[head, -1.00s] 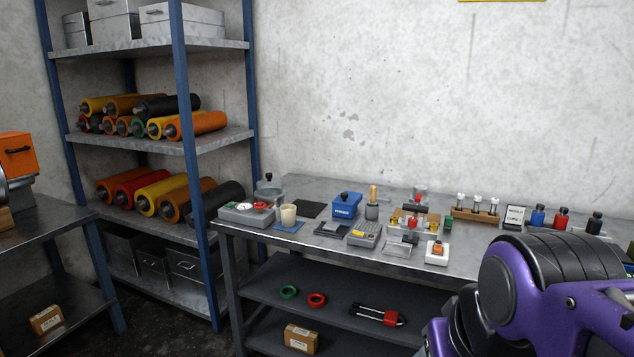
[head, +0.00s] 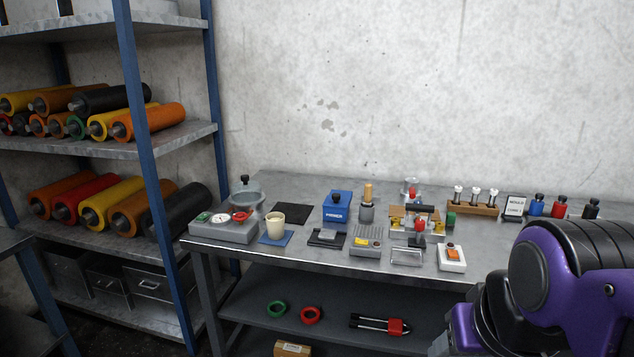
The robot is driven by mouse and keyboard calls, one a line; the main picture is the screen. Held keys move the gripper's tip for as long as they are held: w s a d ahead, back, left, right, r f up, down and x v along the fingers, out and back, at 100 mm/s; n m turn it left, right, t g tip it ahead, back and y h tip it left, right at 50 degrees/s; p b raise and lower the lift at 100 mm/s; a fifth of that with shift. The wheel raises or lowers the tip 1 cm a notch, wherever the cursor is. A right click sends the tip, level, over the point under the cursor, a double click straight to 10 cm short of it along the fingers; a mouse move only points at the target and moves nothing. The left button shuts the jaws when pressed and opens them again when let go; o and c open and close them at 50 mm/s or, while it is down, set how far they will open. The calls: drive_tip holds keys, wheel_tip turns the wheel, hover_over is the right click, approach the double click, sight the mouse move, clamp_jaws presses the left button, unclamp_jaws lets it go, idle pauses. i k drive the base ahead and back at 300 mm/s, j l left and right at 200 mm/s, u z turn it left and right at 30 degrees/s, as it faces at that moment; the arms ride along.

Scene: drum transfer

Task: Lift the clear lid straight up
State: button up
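A round, greyish, see-through-looking lid with a black knob (head: 246,193) is at the back left of the metal workbench (head: 300,190). It seems to sit on a round vessel behind the grey gauge box (head: 223,229), which hides its lower front. I cannot tell where lid and vessel meet. My purple and black arm fills the lower right, well apart from the lid. My gripper is not in view.
A cream cup (head: 275,222) on a blue mat, a black mat (head: 295,213) and a blue box (head: 337,208) stand right of the lid. More small items crowd the bench's middle and right. A blue-posted shelf (head: 140,150) with coloured rolls stands left.

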sight(244, 192)
drive_tip(key=i+j, duration=0.15)
drive_tip(key=j, duration=0.2)
drive_tip(key=i+j+z, duration=0.1)
drive_tip(key=i+j, duration=0.25)
drive_tip(key=j, duration=0.3)
drive_tip(key=i+j, duration=0.15)
drive_tip(key=j, duration=0.2)
drive_tip(key=i+j+z, duration=0.1)
drive_tip(key=j, duration=0.2)
drive_tip(key=i+j, duration=0.2)
drive_tip(key=j, duration=0.15)
drive_tip(key=i+j+z, duration=0.1)
drive_tip(key=j, duration=0.25)
drive_tip(key=i, duration=0.05)
